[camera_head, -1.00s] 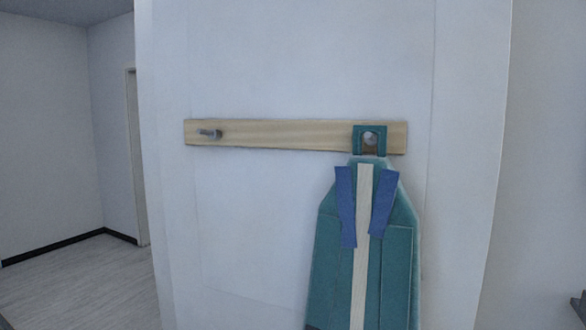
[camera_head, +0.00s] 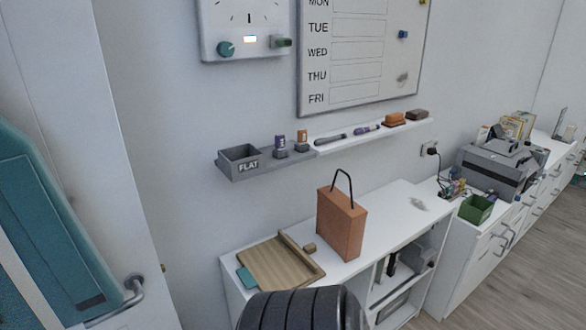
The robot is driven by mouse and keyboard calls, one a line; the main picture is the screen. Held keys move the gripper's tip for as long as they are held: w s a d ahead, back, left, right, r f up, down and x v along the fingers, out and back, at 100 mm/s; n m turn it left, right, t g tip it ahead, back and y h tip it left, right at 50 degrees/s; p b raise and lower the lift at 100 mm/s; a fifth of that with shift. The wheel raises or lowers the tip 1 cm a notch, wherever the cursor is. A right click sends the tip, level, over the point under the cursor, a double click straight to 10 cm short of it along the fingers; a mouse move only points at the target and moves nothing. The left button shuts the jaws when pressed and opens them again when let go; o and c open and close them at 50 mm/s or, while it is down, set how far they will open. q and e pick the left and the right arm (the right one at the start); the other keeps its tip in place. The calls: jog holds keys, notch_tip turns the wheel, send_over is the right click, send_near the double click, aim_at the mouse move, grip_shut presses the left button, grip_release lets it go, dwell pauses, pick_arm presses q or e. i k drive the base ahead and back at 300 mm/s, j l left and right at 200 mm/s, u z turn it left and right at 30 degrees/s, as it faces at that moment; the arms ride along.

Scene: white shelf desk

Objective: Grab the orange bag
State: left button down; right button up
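The orange bag (camera_head: 340,226) stands upright on top of the white shelf desk (camera_head: 385,227), near the wall. It is a boxy orange-brown bag with a thin black handle looped above it. Neither gripper shows in the head view. A dark ribbed part at the bottom middle looks like my own arm, in front of the desk's front edge.
A wooden tray (camera_head: 280,267) lies left of the bag. A grey wall shelf (camera_head: 235,172) and whiteboard (camera_head: 362,50) are above. A printer (camera_head: 498,168) and green box (camera_head: 476,209) stand on cabinets at right. A teal bag (camera_head: 45,225) hangs at the left.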

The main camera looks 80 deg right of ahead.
aim_at(341, 221)
jog(key=z, duration=3)
